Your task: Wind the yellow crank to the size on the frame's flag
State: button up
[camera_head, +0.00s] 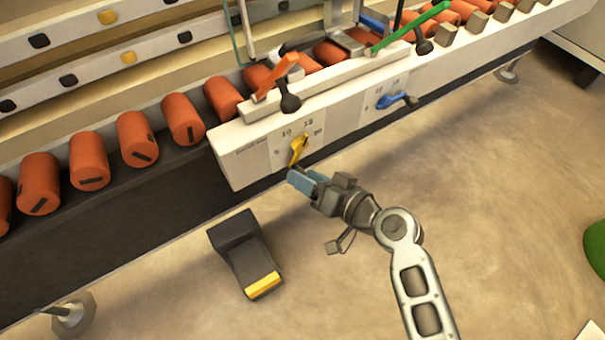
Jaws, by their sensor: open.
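The yellow crank (298,149) sits on the white front panel (240,165) of the machine, on a dial with printed numbers around it; 10 and 20 seem readable, the others are small. The crank's upper end slants up to the right. My gripper (302,181) is open, with its blue fingertips just below the crank, and it looks empty. I cannot tell whether a fingertip touches the crank. I cannot make out a flag on the frame with a readable size.
A blue crank (390,100) is on a second dial to the right. Orange (277,76) and green (412,26) levers rise above the panel. Orange rolls (138,138) line the machine. A black pedal with a yellow edge (263,285) stands on the floor. Open floor lies to the right.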

jog(key=shift+x, duration=1.3)
jog(key=shift+c, duration=0.5)
